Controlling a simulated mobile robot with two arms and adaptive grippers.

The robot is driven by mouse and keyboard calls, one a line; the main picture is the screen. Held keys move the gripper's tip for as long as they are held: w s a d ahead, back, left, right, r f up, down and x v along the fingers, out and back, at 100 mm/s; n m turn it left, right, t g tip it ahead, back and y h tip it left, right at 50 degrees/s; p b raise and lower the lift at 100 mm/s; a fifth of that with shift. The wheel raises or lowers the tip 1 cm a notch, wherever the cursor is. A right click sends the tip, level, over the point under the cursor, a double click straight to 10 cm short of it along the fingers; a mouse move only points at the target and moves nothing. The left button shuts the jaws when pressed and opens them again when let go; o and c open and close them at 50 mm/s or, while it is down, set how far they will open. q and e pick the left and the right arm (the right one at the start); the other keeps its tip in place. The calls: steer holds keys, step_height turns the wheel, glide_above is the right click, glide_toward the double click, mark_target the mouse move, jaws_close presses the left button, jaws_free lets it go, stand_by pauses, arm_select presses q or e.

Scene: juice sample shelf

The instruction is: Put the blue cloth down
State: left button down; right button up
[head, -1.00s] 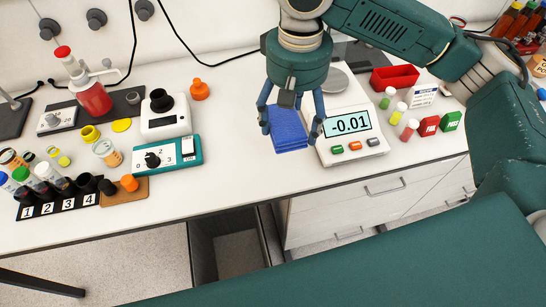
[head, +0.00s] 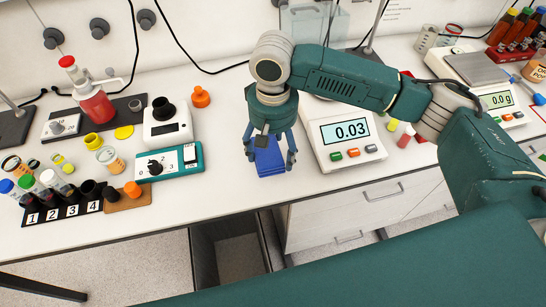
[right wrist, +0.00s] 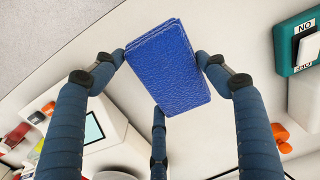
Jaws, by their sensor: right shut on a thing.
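The blue cloth (head: 269,161) is a folded, textured blue pad. My right gripper (head: 271,154) is shut on it, near the front edge of the white bench, between the teal dial device and the scale. In the right wrist view the cloth (right wrist: 168,68) sits between the fingers (right wrist: 164,75), over the white bench top. I cannot tell whether it touches the bench. My left gripper is not in view.
A scale reading 0.03 (head: 347,130) stands close to the right. The teal dial device (head: 153,164) is to the left, with a numbered vial rack (head: 62,214) farther left. The white bench (head: 228,175) is clear just left of the cloth.

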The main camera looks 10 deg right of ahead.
mark_target(273, 150)
step_height(273, 150, down, 5)
steer(key=shift+r+p, duration=0.2)
steer(key=shift+p, duration=0.15)
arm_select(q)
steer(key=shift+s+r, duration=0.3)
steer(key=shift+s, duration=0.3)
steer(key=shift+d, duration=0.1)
arm_select(e)
steer(key=shift+f, duration=0.15)
steer(key=o, duration=1.2)
step_height(273, 150, up, 11)
steer(key=shift+f+b, duration=0.1)
steer(key=shift+b, duration=1)
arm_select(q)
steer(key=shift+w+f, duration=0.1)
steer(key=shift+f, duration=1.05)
arm_select(e)
steer(key=shift+r, duration=0.75)
